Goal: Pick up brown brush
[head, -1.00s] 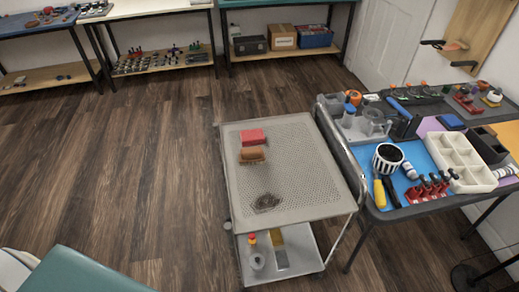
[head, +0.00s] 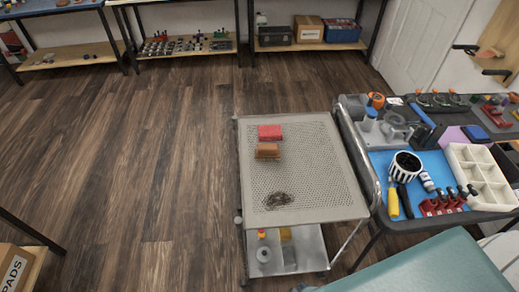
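A brown brush (head: 267,151), a small brown block-like thing, lies on the top shelf of the grey perforated cart (head: 318,170). A red block (head: 270,132) lies just behind it, touching or very close. A patch of dark debris (head: 278,201) lies nearer the front of the same shelf. Neither of my grippers can be made out in the head view.
The grey worktable (head: 376,225) stands right of the cart, with a striped cup (head: 405,166), a yellow-handled tool (head: 393,202) and a white compartment tray (head: 478,172). The cart's lower shelf holds small items. The wood floor (head: 150,170) left of the cart is clear.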

